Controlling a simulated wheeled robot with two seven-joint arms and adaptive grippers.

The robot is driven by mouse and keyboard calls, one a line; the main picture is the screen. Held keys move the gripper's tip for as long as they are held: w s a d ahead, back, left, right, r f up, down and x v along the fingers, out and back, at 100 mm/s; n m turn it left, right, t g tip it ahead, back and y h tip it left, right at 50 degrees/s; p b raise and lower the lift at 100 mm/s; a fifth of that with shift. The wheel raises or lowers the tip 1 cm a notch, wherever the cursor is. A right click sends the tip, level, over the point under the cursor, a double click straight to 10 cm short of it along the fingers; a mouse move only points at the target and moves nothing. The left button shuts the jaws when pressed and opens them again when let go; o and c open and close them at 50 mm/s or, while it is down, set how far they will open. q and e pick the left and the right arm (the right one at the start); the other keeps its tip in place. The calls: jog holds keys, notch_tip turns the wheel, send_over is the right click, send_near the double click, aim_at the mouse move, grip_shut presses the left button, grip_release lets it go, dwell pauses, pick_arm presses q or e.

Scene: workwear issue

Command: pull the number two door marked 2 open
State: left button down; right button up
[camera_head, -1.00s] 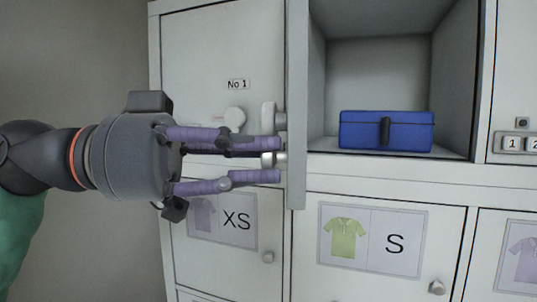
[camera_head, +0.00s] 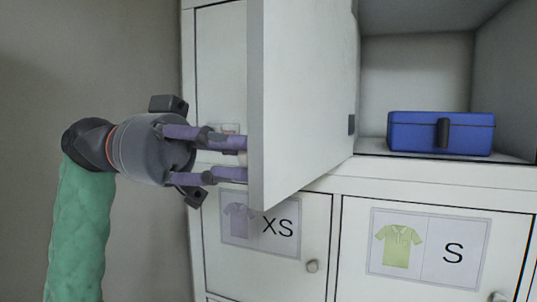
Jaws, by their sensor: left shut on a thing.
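The door (camera_head: 305,100) stands wide open, swung out to the left from the compartment with the blue case. Its pale inner face and near edge show; its outer face and any number 2 on it are hidden. My left gripper (camera_head: 244,157) is at the outer side of the door, near its free edge. Its purple fingers are shut around the door's knob, which is mostly hidden between the fingers and behind the door edge. My right gripper is not in view.
The open compartment (camera_head: 415,80) holds a blue case (camera_head: 440,133) with a dark handle. The No 1 door (camera_head: 222,60) is shut behind the open door. Below are shut XS (camera_head: 275,265) and S (camera_head: 385,288) doors with small knobs. Bare wall lies left.

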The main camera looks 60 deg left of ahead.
pick_arm(q)
jog(key=shift+s+a, duration=0.15)
jog(key=shift+a, duration=0.2)
jog(key=c, duration=1.1)
grip_release()
jog(key=shift+v, duration=3.75)
jog(key=shift+a, duration=0.15)
jog(key=shift+f, duration=0.1)
